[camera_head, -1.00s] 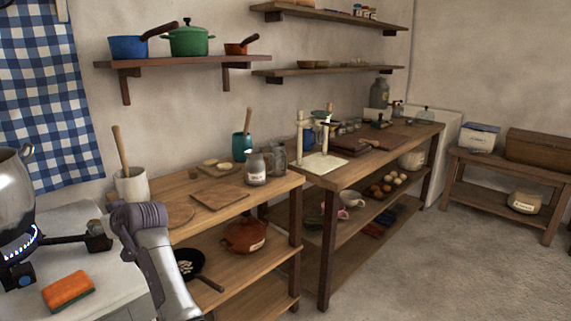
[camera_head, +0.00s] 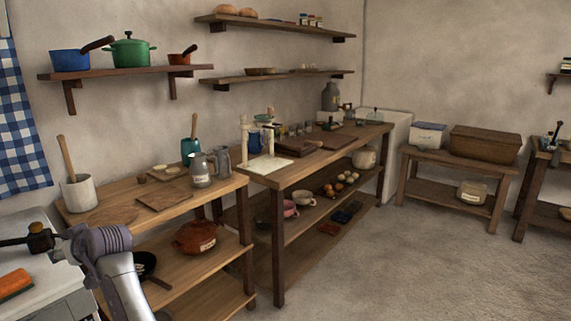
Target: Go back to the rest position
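Part of my own arm, a grey link with a rounded joint (camera_head: 100,240), rises from the bottom left edge in front of the white counter and the wooden worktable.
The white counter (camera_head: 60,285) has an orange sponge (camera_head: 15,283) at lower left. Wooden worktables (camera_head: 115,202) with jars and boards line the wall. A low bench (camera_head: 457,161) stands at the back right. The floor (camera_head: 400,265) at right is clear.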

